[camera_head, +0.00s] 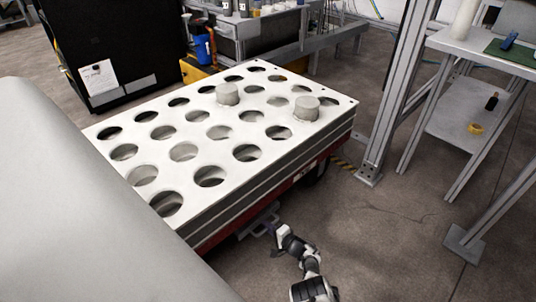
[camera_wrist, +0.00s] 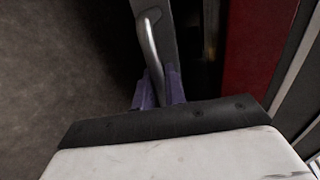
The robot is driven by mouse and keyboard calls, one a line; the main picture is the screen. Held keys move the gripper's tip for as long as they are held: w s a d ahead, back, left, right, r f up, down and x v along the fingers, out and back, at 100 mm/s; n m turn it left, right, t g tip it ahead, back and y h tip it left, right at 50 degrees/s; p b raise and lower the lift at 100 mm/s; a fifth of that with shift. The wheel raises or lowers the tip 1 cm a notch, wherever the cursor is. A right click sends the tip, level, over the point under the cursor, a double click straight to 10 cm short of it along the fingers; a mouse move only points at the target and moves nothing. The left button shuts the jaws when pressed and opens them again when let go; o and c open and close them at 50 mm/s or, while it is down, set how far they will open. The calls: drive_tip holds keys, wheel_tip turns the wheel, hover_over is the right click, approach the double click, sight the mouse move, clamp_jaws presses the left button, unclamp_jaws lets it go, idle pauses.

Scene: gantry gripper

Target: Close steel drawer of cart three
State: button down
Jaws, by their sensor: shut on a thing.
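The cart (camera_head: 300,188) has a red body under a thick white top with round holes. The steel drawer (camera_head: 258,220) stands out from the cart's near side, low down, mostly hidden under the top. In the wrist view the drawer's grey front (camera_wrist: 170,18) shows with a curved metal handle (camera_wrist: 152,48). A dark gap lies between this front and the red cart side (camera_wrist: 246,50), so the drawer is partly open. My gripper (camera_wrist: 160,88) has its purple fingers on both sides of the handle, shut on it. In the head view my gripper (camera_head: 274,230) is beside the drawer.
Two grey round pieces (camera_head: 228,94) sit on the cart top. A metal frame post (camera_head: 392,100) stands to the right, near a white shelf table (camera_head: 480,50). A black cabinet (camera_head: 110,45) is at back left. The floor (camera_head: 390,250) right of my arm is clear.

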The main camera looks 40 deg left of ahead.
drive_tip(key=shift+w+a+r, duration=0.1)
drive_tip(key=shift+a, duration=0.1)
drive_tip(key=c, duration=1.5)
unclamp_jaws()
drive_tip(key=shift+a, duration=0.15)
drive_tip(key=shift+c, duration=0.2)
drive_tip(key=p+v, duration=0.7)
drive_tip(key=v, duration=0.7)
drive_tip(key=shift+s, duration=0.2)
